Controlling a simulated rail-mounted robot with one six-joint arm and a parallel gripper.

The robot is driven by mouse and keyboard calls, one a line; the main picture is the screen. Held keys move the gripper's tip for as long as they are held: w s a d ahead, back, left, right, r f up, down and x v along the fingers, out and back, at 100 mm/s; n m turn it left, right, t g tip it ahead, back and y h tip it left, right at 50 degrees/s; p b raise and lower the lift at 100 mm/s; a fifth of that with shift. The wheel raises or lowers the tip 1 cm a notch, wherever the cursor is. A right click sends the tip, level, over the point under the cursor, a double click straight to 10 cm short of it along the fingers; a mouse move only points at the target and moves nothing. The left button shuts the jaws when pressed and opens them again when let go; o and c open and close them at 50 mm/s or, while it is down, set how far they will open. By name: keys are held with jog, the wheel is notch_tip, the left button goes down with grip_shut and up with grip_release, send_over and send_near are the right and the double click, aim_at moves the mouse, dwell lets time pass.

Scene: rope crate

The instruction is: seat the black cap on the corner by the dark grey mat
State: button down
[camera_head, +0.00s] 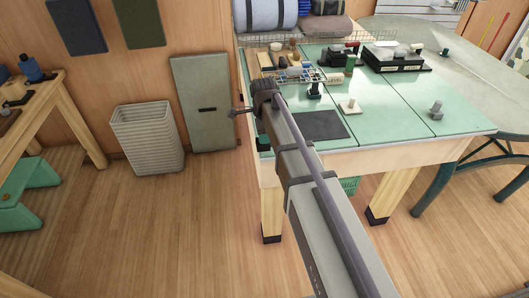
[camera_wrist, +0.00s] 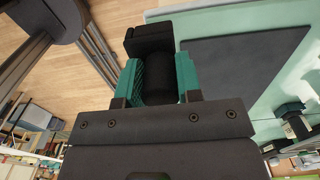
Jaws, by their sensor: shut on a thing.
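My gripper (camera_wrist: 159,76) has its two teal fingers shut on the black cylindrical grip of the black cap (camera_wrist: 150,40). The cap's block-shaped end points away from the gripper, beside the table edge in the wrist view. In the head view the cap (camera_head: 263,145) shows as a small dark shape at the table's front left corner, below my arm's end. The dark grey mat (camera_head: 322,125) lies flat just right of it; it also shows in the wrist view (camera_wrist: 245,65). The corner itself is largely hidden, and I cannot tell whether the cap touches it.
The green-topped table (camera_head: 410,115) carries a black knobbed piece (camera_head: 314,90), a cream one (camera_head: 349,106) and a grey one (camera_head: 437,110). A labelled black holder (camera_head: 395,66) and a wire rack (camera_head: 300,76) stand farther back. A ribbed basket (camera_head: 147,140) stands on the floor left.

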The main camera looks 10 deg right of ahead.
aim_at(264, 146)
jog(key=shift+f+b, duration=1.2)
jog(key=shift+f, duration=0.25)
jog(key=shift+f+b, duration=1.3)
dwell(0.4)
jog(key=c, duration=0.7)
grip_release()
jog(key=shift+r, duration=0.15)
notch_tip(264, 146, up, 11)
jog(key=p, duration=1.1)
jog(key=shift+f, duration=0.2)
